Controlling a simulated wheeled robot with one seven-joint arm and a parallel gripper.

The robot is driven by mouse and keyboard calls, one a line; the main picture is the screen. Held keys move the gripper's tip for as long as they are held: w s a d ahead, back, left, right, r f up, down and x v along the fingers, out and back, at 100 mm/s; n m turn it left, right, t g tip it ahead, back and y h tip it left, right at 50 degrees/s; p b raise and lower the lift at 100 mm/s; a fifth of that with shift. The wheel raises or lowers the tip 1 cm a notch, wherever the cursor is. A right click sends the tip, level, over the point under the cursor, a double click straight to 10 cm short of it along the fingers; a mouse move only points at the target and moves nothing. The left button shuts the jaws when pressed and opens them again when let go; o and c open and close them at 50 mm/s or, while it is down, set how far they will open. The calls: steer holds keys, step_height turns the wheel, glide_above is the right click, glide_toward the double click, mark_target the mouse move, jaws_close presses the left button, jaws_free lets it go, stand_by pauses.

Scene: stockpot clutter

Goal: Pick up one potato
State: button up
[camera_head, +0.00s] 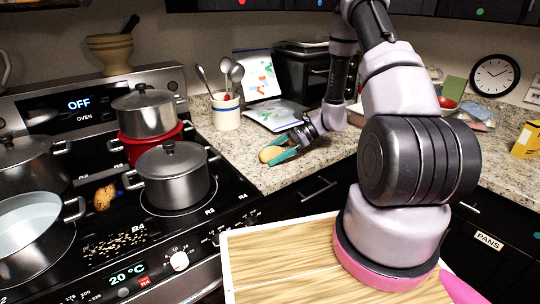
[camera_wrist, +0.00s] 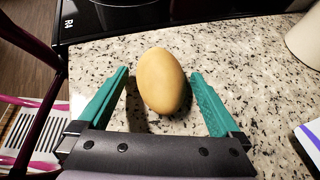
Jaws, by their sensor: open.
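A smooth yellow-brown potato (camera_wrist: 163,82) lies on the speckled granite counter, and it also shows in the head view (camera_head: 269,154) near the counter's front edge, right of the stove. My gripper (camera_wrist: 160,85) has two green fingers, one on each side of the potato, with a gap showing at both sides. In the head view my gripper (camera_head: 280,153) reaches down from the right with its fingers at the potato. The jaws are open. The underside of the potato is hidden.
A stove (camera_head: 105,225) with a steel lidded pot (camera_head: 173,178) and other pots stands to the left. A utensil crock (camera_head: 226,112) and a patterned sheet (camera_head: 274,112) sit behind the potato. A toaster oven (camera_head: 302,75) stands farther back. Counter left of the potato is clear.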

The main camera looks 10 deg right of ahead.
steer(key=c, duration=1.4)
steer(key=shift+c, duration=0.2)
